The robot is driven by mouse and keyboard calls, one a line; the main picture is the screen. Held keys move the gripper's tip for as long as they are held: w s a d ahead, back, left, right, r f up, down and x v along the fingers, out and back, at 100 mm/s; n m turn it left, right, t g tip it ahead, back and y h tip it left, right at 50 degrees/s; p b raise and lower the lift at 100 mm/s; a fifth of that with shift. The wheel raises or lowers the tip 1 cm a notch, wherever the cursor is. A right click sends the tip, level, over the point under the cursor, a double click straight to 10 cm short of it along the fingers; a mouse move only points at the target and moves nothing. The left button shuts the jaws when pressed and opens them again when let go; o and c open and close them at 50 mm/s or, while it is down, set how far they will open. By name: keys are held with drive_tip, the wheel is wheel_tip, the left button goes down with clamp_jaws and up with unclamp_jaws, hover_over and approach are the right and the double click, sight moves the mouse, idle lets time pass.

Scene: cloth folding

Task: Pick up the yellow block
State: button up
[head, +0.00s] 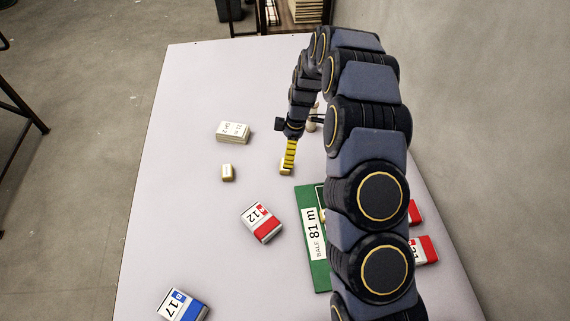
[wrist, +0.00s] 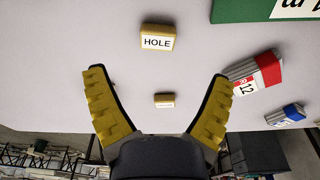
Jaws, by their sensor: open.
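Two small blocks with yellow sides and pale labelled faces lie on the table. One block (head: 286,169) is right at my gripper (head: 290,156) in the head view, partly hidden by its yellow fingers. In the wrist view a block labelled HOLE (wrist: 157,38) lies beyond the spread fingertips of my gripper (wrist: 158,74), roughly centred between them and not held. The other small block (head: 227,172) lies to the left; a smaller-looking yellow block (wrist: 165,100) shows between the fingers, farther off. My gripper is open and empty.
A pale stack (head: 232,131) lies left of my gripper. A red-and-white 12 box (head: 262,223) and a blue-and-white 17 box (head: 183,306) lie nearer. A green board (head: 311,262) is at right, partly behind my arm, with red-and-white boxes (head: 428,250) beyond.

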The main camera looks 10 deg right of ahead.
wheel_tip(320, 180, down, 3)
drive_tip(key=shift+a+r, duration=0.15)
drive_tip(key=shift+w+a+f, duration=0.15)
drive_tip(key=shift+f, duration=1.05)
drive_tip(key=shift+w+a+f, duration=0.1)
drive_tip(key=shift+w+f, duration=0.05)
drive_tip(key=shift+f, duration=1)
drive_tip(key=c, duration=1.1)
